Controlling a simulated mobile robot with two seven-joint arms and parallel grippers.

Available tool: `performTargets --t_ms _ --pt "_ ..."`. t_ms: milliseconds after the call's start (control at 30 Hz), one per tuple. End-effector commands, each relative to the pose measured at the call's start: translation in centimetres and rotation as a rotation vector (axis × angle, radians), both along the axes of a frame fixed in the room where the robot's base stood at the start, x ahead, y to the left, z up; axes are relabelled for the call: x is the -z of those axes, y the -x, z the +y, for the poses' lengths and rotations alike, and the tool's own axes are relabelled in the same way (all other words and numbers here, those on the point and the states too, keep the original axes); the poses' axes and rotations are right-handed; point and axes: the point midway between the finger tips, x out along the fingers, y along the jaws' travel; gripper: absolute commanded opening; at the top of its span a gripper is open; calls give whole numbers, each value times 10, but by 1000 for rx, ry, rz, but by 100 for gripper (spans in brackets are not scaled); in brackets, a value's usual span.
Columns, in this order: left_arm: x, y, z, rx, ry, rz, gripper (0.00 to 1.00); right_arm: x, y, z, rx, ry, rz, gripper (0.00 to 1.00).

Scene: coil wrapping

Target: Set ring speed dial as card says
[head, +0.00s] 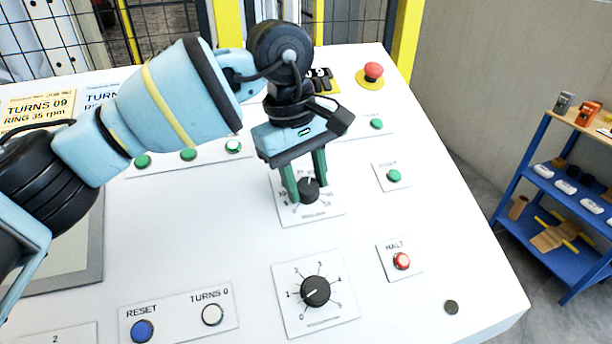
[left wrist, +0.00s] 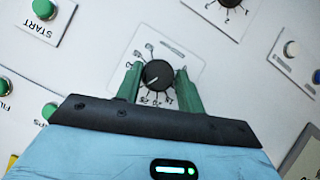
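The card (head: 40,108) at the far left reads TURNS 09, RING 35 rpm. A black dial (head: 309,191) with a white pointer line sits on a white scale plate on the panel. Its pointer aims roughly toward the back in the head view; the small scale numbers are partly covered and hard to read. The same dial (left wrist: 157,75) shows in the left wrist view. My left gripper (head: 308,184) comes down over it, with green fingers close against its two sides, shut on it as far as I can see. My right gripper is not in view.
A second black dial (head: 315,291) with a low-number scale sits nearer the front. Around are the red HALT button (head: 401,261), a red emergency button (head: 373,71), green buttons, the blue RESET button (head: 141,331) and a white TURNS 0 button (head: 212,314). A blue shelf (head: 560,205) stands right.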

Motion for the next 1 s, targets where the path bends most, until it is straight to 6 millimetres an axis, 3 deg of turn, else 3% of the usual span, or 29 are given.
performTargets --t_ms 133,467,1000 --pt "2 0 0 -1 -1 2 56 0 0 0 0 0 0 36" --pt "-4 -1 0 -1 2 -1 56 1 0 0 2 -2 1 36" --pt "-71 -3 13 -1 1 1 56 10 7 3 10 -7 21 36"
